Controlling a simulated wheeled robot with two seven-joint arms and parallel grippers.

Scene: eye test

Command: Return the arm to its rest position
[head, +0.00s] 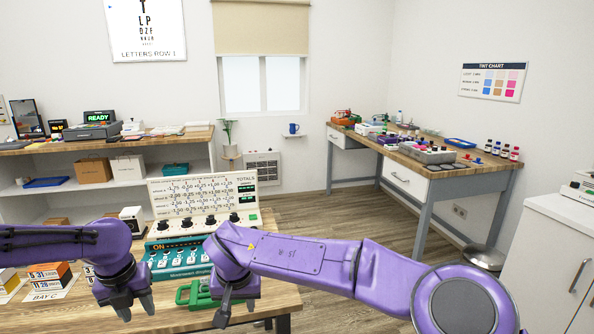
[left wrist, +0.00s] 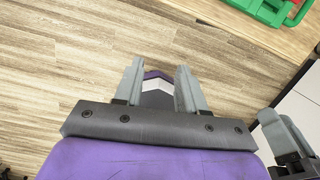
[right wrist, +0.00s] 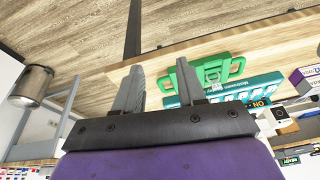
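Both of my purple arms reach over the front of a wooden bench. My left gripper (head: 137,311) points down over the near bench area, beside a teal control panel. In the left wrist view its fingers (left wrist: 160,85) stand apart, with floor and a purple and white part, probably mine, showing beyond the gap. My right gripper (head: 236,311) points down just right of it, near a green handled tray (head: 192,294). In the right wrist view its fingers (right wrist: 160,80) are spread with nothing between them, and the green tray (right wrist: 232,69) lies beyond.
A cluttered wooden table (head: 470,180) stands at right, a white cabinet (head: 550,250) nearer. Open floor (head: 300,217) lies between.

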